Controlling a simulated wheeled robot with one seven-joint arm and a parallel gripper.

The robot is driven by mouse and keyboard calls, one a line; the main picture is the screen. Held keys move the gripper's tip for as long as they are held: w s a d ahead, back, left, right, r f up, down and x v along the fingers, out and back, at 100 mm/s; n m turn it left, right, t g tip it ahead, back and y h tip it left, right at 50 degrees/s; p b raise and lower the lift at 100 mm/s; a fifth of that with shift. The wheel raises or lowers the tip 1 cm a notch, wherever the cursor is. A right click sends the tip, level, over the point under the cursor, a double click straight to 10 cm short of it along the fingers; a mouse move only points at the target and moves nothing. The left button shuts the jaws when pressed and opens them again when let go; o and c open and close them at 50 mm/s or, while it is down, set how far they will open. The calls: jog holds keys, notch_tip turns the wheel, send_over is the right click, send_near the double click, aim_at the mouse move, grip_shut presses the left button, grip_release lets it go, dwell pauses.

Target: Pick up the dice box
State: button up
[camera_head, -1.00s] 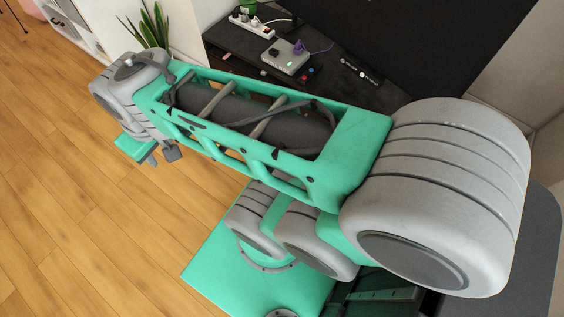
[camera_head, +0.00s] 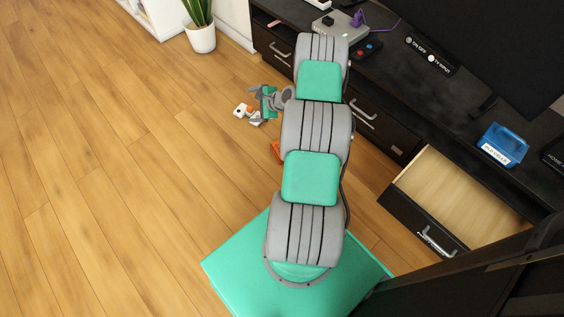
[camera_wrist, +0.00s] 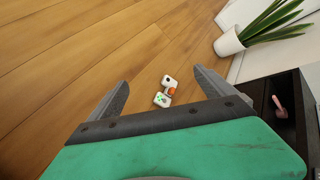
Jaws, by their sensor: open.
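A blue box with a white label (camera_head: 503,145) sits on the black TV stand at the right in the head view; its print is too small to read surely, so I cannot tell if it is the dice box. My gripper (camera_wrist: 160,80) is open and empty, with its two fingers apart. In the head view my gripper (camera_head: 257,112) is left of the stand, far from the blue box. A small white and orange object (camera_wrist: 161,100) shows between the fingers in the wrist view, apparently on the wooden floor beyond them. It also shows beside the gripper in the head view (camera_head: 240,110).
The black TV stand (camera_head: 400,90) has an open, seemingly empty drawer (camera_head: 450,185) at the right. A grey console (camera_head: 340,24) and a dark screen (camera_head: 490,40) are on it. A potted plant (camera_head: 201,38) stands at the back. The left floor is clear.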

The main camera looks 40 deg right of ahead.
jog(key=s+d+f+m+t+h+b, duration=0.1)
jog(key=s+d+f+m+b, duration=0.15)
jog(key=f, duration=0.45)
jog(key=s+d+f+m+b, duration=0.1)
jog(key=s+f+m, duration=0.15)
jog(key=f, duration=0.35)
jog(key=s+d+f+m+t+h+b, duration=0.1)
jog(key=d+f+m+b, duration=0.15)
jog(key=f, duration=0.45)
jog(key=m+t+h+b, duration=0.1)
jog(key=m+h+b, duration=0.2)
jog(key=m, duration=0.5)
send_near(274, 146)
jog(key=shift+s+d+f+n, duration=0.15)
jog(key=shift+s+d+f, duration=0.15)
jog(key=shift+d, duration=0.15)
jog(key=shift+s+d+f+n, duration=0.1)
jog(key=shift+s+d+f, duration=0.15)
jog(key=shift+d, duration=0.2)
jog(key=shift+f+b, duration=0.3)
jog(key=shift+f, duration=0.1)
jog(key=b+x, duration=0.1)
jog(key=x, duration=0.2)
jog(key=b+x, duration=0.2)
jog(key=x, duration=0.2)
jog(key=shift+d, duration=0.25)
jog(key=shift+r, duration=0.1)
jog(key=shift+c, duration=0.4)
jog(key=c, duration=1.5)
